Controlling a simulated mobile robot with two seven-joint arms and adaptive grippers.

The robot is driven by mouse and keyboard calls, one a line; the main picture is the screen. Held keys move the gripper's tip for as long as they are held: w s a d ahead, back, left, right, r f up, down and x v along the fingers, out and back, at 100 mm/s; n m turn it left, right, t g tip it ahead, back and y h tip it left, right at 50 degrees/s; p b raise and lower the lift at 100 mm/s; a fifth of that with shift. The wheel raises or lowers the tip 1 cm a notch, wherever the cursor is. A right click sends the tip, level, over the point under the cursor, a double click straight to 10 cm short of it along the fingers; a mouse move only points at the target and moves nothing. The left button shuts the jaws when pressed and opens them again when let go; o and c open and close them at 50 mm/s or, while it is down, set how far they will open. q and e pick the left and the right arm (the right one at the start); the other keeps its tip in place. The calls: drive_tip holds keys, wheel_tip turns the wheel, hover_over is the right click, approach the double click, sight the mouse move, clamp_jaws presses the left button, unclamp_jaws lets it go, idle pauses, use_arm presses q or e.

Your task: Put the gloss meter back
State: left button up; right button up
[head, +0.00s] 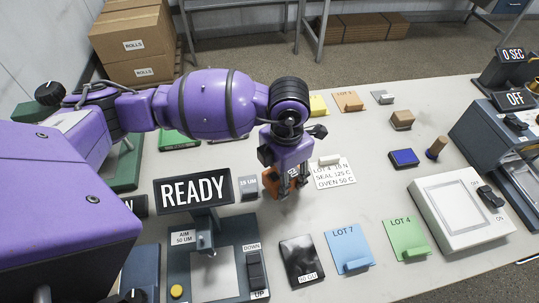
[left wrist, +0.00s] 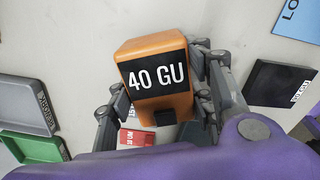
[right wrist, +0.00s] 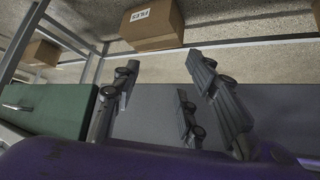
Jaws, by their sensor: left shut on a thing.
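The gloss meter (left wrist: 155,72) is an orange block with a black face reading 40 GU. In the left wrist view it sits between the fingers of my left gripper (left wrist: 160,98), which is shut on it. In the head view the orange gloss meter (head: 271,183) is partly hidden by my left gripper (head: 287,182), near the middle of the table. I cannot tell if it touches the table. A black glossy tile (head: 301,262), labelled with a GU value, lies on the table in front. My right gripper (right wrist: 165,105) shows only in the right wrist view, open and empty.
A READY gauge stand (head: 193,190) is left of the gloss meter. Blue LOT 7 (head: 349,246) and green LOT 4 (head: 407,236) cards lie at the front, beside a white lightbox (head: 461,210). Bare table lies between.

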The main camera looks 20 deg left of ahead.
use_arm(q)
drive_tip(key=shift+d+f, duration=0.1)
drive_tip(key=shift+f, duration=0.75)
drive_tip(key=shift+f, duration=0.1)
drive_tip(key=shift+f, duration=0.15)
drive_tip(key=o, duration=1.6)
drive_tip(key=shift+c, duration=0.2)
wheel_tip(320, 180, up, 12)
drive_tip(key=shift+r, duration=0.25)
